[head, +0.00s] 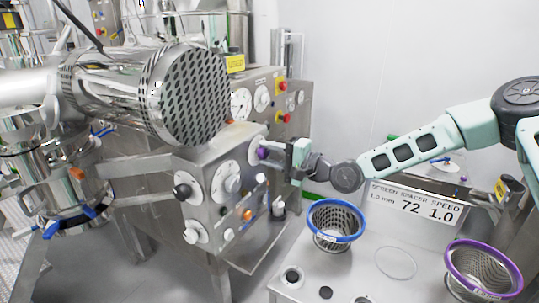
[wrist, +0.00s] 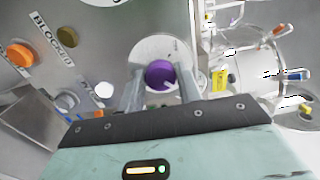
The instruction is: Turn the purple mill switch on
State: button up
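The purple mill switch (head: 262,153) is a round knob on a pale round dial plate, at the right side of the steel control panel in the head view. In the wrist view the purple knob (wrist: 161,75) lies between the two fingers of my gripper (wrist: 160,80). The fingers stand apart, one on each side of the knob, with what looks like a small gap at each side. In the head view my gripper (head: 277,152) reaches the knob from the right. The switch's pointer mark and exact contact are not clear.
The panel carries a black knob (head: 182,190), an orange button (head: 248,215) and other dials close by. A large perforated steel drum (head: 190,95) hangs above left. A blue-rimmed basket (head: 336,222) and a purple-rimmed basket (head: 483,272) stand on the steel table below my arm.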

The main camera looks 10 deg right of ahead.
jog(key=o, duration=0.4)
jog(key=shift+c, duration=0.2)
jog(key=b+v, duration=0.5)
jog(key=v, duration=1.2)
jog(key=shift+d, duration=0.2)
jog(key=shift+s, duration=0.15)
jog(key=s+a+f+n+g+h+b, duration=0.1)
jog(key=s+a+f+n+g+h, duration=0.35)
jog(key=f, duration=0.45)
jog(key=s+a+f+n+g+h+b, duration=0.2)
jog(key=s+a+f+n+g+h, duration=0.15)
jog(key=s+a+f, duration=0.35)
jog(key=s+d+r+n+g+h+b, duration=0.1)
jog(key=s+r+n+h, duration=0.1)
jog(key=s, duration=0.7)
jog(key=s+d+r+n+g+h+b, duration=0.1)
jog(key=s+r+n+g+h, duration=0.1)
jog(key=s+n, duration=0.3)
jog(key=s+h, duration=0.1)
jog(key=s, duration=0.3)
jog(key=shift+s+d+n+h+b, duration=0.2)
jog(key=shift+d+n+h+b, duration=0.1)
jog(key=shift+d+b, duration=0.1)
